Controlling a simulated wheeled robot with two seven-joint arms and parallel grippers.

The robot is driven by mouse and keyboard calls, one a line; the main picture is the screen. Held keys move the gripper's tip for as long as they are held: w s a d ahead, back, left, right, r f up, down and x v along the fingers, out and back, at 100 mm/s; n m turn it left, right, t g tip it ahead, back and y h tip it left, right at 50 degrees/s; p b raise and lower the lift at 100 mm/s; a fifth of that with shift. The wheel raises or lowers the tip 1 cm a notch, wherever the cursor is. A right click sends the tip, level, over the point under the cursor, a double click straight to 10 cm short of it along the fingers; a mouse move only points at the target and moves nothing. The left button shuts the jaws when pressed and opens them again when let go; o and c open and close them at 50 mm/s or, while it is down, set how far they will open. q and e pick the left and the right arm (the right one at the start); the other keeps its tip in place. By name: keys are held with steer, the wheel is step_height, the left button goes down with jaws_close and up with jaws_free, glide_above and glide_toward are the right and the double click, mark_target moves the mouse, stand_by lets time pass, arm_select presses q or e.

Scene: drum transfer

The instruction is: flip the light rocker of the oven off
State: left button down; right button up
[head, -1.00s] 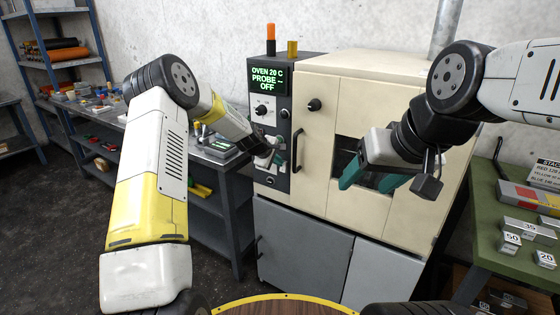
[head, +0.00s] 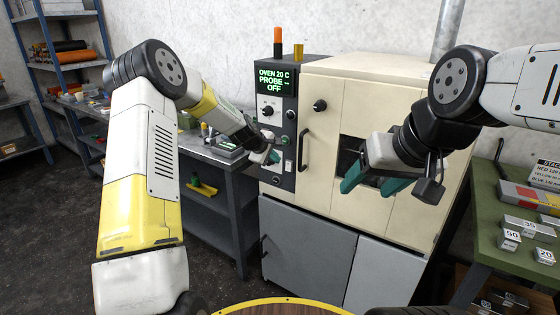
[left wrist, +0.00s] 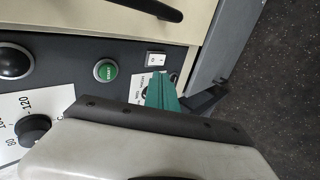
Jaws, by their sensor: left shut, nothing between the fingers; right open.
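The cream oven (head: 385,85) stands ahead, with a dark control panel on its left side. The light rocker is a small white switch (left wrist: 155,60), low on the panel beside a green button (left wrist: 106,70). The rocker also shows in the head view (head: 288,166); which way it is tipped I cannot tell. My left gripper (left wrist: 162,92) is shut and empty, its teal fingertips close to the rocker. In the head view it is just left of the rocker (head: 274,157); contact is not clear. My right gripper (head: 368,181) is open and empty before the oven door.
A door handle (head: 302,150) stands out right of the panel. A black knob (head: 268,111) sits above on the panel, under a display (head: 273,80) reading OVEN 20 C, PROBE, OFF. A bench (head: 215,150) is at left; a green table (head: 490,225) with weights is at right.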

arm_select(q)
steer(key=v, duration=0.5)
steer(key=shift+w+d+r, duration=0.1)
steer(key=shift+w+r, duration=0.05)
steer(key=shift+r, duration=0.5)
steer(key=shift+w, duration=0.1)
